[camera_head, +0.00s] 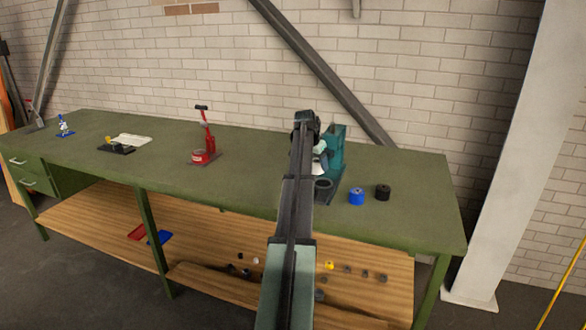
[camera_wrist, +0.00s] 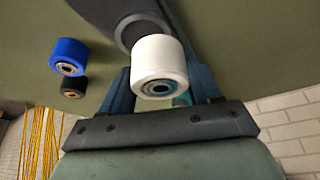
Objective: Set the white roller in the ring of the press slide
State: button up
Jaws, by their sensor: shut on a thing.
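The white roller (camera_wrist: 174,50) sits between the two fingers of my gripper (camera_wrist: 160,78) in the wrist view, its bored end face toward the camera. My gripper is shut on it. In the head view my gripper (camera_head: 319,160) is beside the teal press (camera_head: 337,140), with a bit of white showing below it. The dark ring of the press slide (camera_head: 323,184) lies on the bench just in front of and below the gripper. In the wrist view the ring (camera_wrist: 126,36) shows behind the roller, which partly covers it. The roller appears held above the ring, apart from it.
A blue roller (camera_head: 357,196) and a black roller (camera_head: 382,192) stand on the green bench (camera_head: 250,180) right of the slide. A red press (camera_head: 205,150) stands to the left. Several small parts lie on the wooden shelf (camera_head: 210,245) below.

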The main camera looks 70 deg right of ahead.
jog(key=shift+s+d+r+m, duration=0.15)
jog(key=shift+s+d, duration=0.1)
jog(key=shift+s, duration=0.45)
jog(key=shift+s+d+r+m, duration=0.15)
jog(key=shift+s+d, duration=0.1)
jog(key=shift+s, duration=0.4)
jog(key=shift+f, duration=0.1)
jog(key=shift+f, duration=2.15)
jog(key=shift+f, duration=0.7)
dwell(1.0)
jog(key=o, duration=1.2)
jog(key=shift+a, duration=0.1)
jog(key=v, duration=1.3)
jog(key=shift+w+a+r, duration=0.1)
jog(key=shift+w+r, duration=0.05)
jog(key=shift+r, duration=0.25)
